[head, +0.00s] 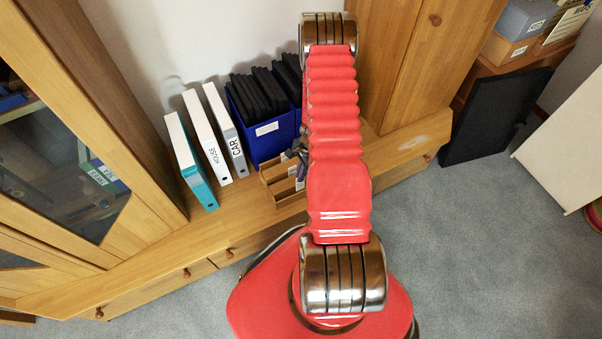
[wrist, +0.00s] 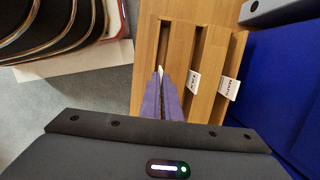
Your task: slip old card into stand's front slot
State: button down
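The wooden stand (wrist: 148,48) has long dark slots and fills the middle of the wrist view. In the head view the stand (head: 270,176) is partly hidden by my arm. My gripper (wrist: 160,74) has its two purple fingers close together, pointing at the leftmost slot of the stand in the wrist view. A thin white edge, seemingly the old card (wrist: 160,70), shows between the fingertips. Most of it is hidden, and I cannot tell how deep it sits in the slot.
A blue box (head: 273,137) of black cases stands behind the stand. Several binders (head: 207,135) stand to its left on the wooden bench (head: 240,222). A glass-doored cabinet (head: 140,110) is at the left. Grey carpet (head: 480,240) is open at the right.

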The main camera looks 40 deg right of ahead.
jog(key=shift+f, duration=1.9)
jog(key=c, duration=1.9)
grip_release()
jog(key=shift+o, duration=0.5)
jog(key=o, duration=0.4)
jog(key=shift+c, duration=0.2)
